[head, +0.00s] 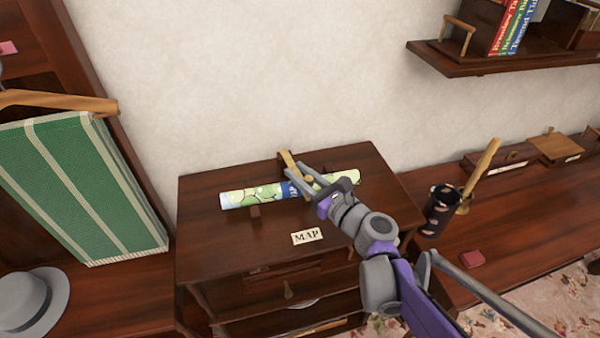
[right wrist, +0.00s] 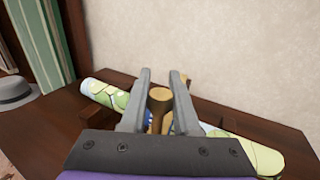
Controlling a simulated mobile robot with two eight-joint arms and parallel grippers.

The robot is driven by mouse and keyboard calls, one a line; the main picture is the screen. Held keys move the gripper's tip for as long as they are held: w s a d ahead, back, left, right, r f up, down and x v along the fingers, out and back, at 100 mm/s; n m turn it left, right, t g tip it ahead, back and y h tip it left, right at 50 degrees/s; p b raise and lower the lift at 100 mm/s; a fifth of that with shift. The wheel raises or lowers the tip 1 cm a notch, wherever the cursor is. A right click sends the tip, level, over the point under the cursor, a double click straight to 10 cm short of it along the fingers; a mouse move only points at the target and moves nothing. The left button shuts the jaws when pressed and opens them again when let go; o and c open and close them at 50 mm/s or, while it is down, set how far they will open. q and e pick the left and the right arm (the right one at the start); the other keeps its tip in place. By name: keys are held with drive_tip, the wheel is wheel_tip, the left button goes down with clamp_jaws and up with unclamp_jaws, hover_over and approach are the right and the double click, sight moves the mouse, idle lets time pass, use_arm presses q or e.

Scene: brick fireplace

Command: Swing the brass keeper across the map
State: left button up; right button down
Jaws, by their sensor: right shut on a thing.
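The rolled map (head: 255,196) lies on top of the dark wooden cabinet, on small wooden rests, behind a card reading MAP (head: 307,236). The brass keeper (head: 289,164) is at the middle of the map, rising at its back side. My right gripper (head: 308,180) reaches in over the map and is shut on the keeper. In the right wrist view the keeper's rounded knob (right wrist: 159,95) sits between the two fingers, with the map (right wrist: 110,97) passing beneath. The gripper hides part of the keeper and the map's middle. My left gripper is not in view.
A black holder (head: 438,212) with a brass-handled item stands right of the cabinet (head: 212,240). A wall shelf (head: 480,66) with books is at upper right. A green striped cloth (head: 85,190) hangs on the left, above a grey hat (head: 30,300). The cabinet's front drawers stand partly open.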

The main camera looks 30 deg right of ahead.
idle(0.8)
drive_tip(key=c, duration=0.7)
unclamp_jaws()
drive_tip(key=shift+o, duration=0.2)
